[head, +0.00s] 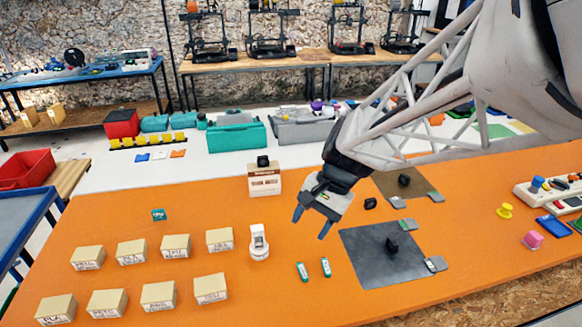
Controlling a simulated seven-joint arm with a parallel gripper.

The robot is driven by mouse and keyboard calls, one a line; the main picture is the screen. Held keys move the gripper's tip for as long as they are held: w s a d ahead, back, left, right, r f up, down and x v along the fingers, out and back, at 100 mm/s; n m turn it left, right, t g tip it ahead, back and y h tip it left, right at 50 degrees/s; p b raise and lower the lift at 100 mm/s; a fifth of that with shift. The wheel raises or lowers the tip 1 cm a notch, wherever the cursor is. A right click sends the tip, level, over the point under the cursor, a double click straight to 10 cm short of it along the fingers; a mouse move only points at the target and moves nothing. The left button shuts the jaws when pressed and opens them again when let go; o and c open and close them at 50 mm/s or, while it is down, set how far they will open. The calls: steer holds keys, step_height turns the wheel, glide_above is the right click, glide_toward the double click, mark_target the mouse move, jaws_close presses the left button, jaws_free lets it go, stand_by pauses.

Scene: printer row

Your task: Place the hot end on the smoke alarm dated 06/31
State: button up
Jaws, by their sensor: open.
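My gripper (311,224) is open and empty above the orange table, its fingers pointing down. Beige boxes with dark handwritten labels stand in two rows at the left, such as one in the back row (220,240) and one in the front row (211,289). Small black parts lie on the dark grey mat (365,262), on the brown mat (420,182) and on bare table (370,203). I cannot tell which is the hot end.
A white device (259,243) stands left of my gripper. Two small green-and-white sticks (326,267) lie below it. A labelled carton (265,182) with a black item on top stands behind. A teal tag (158,215) lies at left.

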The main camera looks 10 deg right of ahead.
steer(key=s+d+r+n+t+h, duration=0.1)
steer(key=s+r+n+h, duration=0.1)
steer(key=s, duration=0.4)
steer(key=s+d+r+n+t+h, duration=0.2)
steer(key=s+r+n+h, duration=0.1)
steer(key=s+n, duration=0.2)
steer(key=shift+s+r+t, duration=0.25)
steer(key=shift+s+t, duration=0.05)
steer(key=shift+s, duration=0.25)
stand_by(0.8)
